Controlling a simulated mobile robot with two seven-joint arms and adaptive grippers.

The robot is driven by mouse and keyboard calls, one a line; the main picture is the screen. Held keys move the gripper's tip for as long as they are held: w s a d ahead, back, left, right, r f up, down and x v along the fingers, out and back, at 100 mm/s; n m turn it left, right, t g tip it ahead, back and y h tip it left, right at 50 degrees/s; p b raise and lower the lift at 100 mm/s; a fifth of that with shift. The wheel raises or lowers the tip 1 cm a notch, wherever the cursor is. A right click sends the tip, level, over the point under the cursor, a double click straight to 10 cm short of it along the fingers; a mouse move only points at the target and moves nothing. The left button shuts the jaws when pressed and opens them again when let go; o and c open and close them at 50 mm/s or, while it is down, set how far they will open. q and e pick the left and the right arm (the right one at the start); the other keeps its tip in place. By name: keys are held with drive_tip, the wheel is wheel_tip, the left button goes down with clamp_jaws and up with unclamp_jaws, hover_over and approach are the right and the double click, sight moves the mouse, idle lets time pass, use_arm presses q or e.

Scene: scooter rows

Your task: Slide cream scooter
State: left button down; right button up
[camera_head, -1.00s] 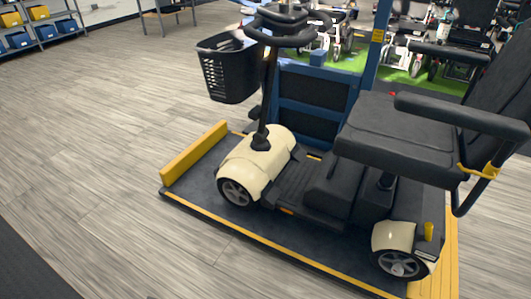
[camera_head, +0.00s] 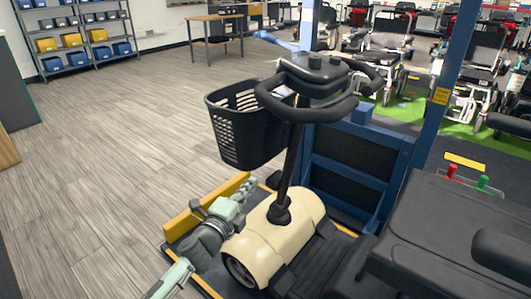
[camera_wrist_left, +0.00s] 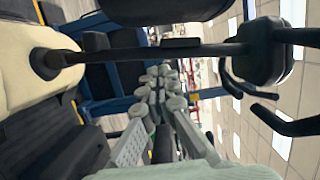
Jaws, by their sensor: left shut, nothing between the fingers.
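The cream scooter (camera_head: 275,240) stands on a dark platform (camera_head: 178,254) with a yellow raised board (camera_head: 190,215) at its front end. Its black basket (camera_head: 243,125), handlebars and upright steering column rise above the cream front cover. The dark seat fills the lower right, and the rear is out of frame. My left gripper (camera_head: 243,190) is shut and empty, beside the front cover and below the basket. In the left wrist view, the fingers (camera_wrist_left: 160,78) lie together near the steering column (camera_wrist_left: 150,53), with the cream cover at left. Contact cannot be told. My right gripper is not in view.
A blue frame (camera_head: 352,170) with a tall post (camera_head: 440,110) stands behind the scooter. A red and a green knob (camera_head: 467,178) show at right. Several wheelchairs (camera_head: 480,75) stand on green flooring. Shelves (camera_head: 75,40) and a table (camera_head: 215,30) are far back. The left floor is clear.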

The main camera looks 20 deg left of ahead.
use_arm(q)
drive_tip(key=w+a, duration=0.2)
drive_tip(key=w, duration=0.9)
drive_tip(key=shift+a, duration=0.15)
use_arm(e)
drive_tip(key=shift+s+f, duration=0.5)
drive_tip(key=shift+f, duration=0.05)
